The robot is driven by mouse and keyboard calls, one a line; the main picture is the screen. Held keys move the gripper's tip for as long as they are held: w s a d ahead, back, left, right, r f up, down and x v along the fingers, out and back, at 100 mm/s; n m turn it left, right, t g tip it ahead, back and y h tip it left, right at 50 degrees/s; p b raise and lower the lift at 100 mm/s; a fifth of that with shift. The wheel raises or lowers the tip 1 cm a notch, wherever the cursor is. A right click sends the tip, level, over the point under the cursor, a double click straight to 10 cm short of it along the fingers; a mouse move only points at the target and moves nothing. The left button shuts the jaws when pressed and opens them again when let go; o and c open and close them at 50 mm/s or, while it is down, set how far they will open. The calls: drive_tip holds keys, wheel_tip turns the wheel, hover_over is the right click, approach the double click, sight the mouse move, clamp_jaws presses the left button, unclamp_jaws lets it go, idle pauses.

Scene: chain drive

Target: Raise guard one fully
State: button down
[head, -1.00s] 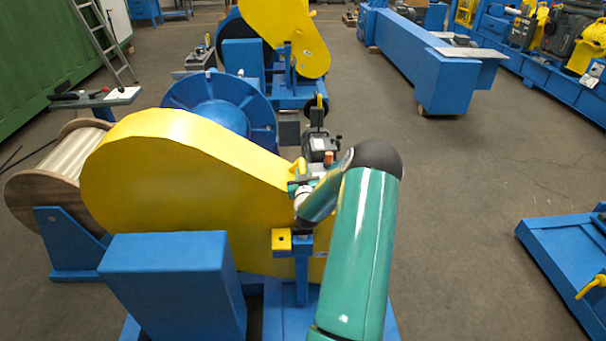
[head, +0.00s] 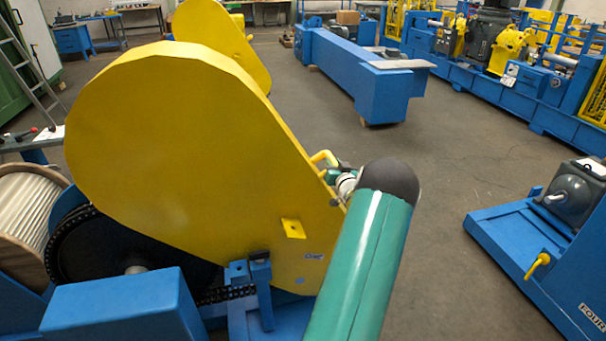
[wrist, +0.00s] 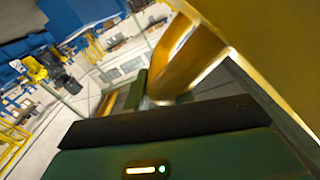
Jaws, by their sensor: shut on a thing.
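Guard one (head: 180,150) is the large yellow chain guard in front of me in the head view. It is tilted up, its broad end high on the left. Below it show a dark sprocket (head: 105,250) and a chain (head: 228,294). My gripper (head: 334,170) is at the guard's right edge, shut on its yellow handle (head: 320,157). The handle also shows close up in the wrist view (wrist: 188,60). My forearm hides part of the guard's lower right edge, and the fingertips are mostly hidden.
A blue box (head: 125,308) stands in front of the sprocket, and a cable reel (head: 22,205) is at left. Another yellow guard (head: 222,40) stands behind. A blue machine base (head: 535,235) is at right. Open floor (head: 440,180) lies between.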

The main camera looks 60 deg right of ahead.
drive_tip(key=s+d, duration=0.6)
drive_tip(key=s, duration=0.1)
drive_tip(key=shift+s+r, duration=0.2)
drive_tip(key=c, duration=1.5)
unclamp_jaws()
drive_tip(key=shift+d+f, duration=0.1)
drive_tip(key=o, duration=0.3)
drive_tip(key=shift+s+d+f, duration=0.1)
drive_tip(key=shift+d+f, duration=0.05)
drive_tip(key=shift+d, duration=0.05)
drive_tip(key=shift+o, duration=0.2)
drive_tip(key=shift+w+a, duration=0.2)
drive_tip(key=shift+a, duration=0.05)
drive_tip(key=shift+w+a, duration=0.1)
